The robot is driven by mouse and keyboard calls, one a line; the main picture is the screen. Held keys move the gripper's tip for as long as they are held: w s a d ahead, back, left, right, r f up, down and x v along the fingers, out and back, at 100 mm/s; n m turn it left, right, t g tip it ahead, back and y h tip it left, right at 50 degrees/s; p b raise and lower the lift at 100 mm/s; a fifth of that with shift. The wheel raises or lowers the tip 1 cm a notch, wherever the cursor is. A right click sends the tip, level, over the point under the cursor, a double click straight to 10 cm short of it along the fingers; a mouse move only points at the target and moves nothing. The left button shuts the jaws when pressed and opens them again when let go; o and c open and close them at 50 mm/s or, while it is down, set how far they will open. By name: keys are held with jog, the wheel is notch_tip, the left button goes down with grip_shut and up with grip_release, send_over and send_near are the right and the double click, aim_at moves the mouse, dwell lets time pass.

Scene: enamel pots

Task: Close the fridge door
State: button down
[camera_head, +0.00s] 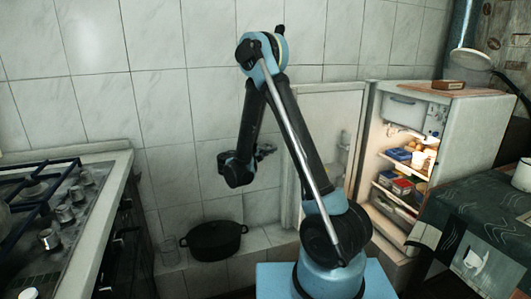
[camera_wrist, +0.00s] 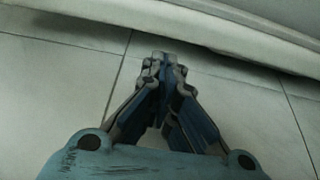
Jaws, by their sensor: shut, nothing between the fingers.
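The fridge (camera_head: 449,127) stands at the right with its lit interior and food shelves showing. Its door (camera_head: 326,103) is swung wide open to the left, by the tiled wall, and my arm covers part of it. My gripper (camera_head: 268,150) is left of the door, in front of the wall tiles. In the wrist view my gripper (camera_wrist: 164,60) is shut and empty, its fingertips together. A pale panel edge (camera_wrist: 225,30), apparently the fridge door, runs across the top of that view close beyond the fingertips. I cannot tell whether they touch.
A black pot (camera_head: 214,241) and a glass jar (camera_head: 170,252) stand on a low tiled ledge below my gripper. A stove (camera_head: 62,215) is at the left. A table with a dark patterned cloth (camera_head: 450,213) stands in front of the fridge at the right.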

jog(key=shift+x, duration=2.6)
jog(key=shift+s+d, duration=0.1)
jog(key=shift+s, duration=0.1)
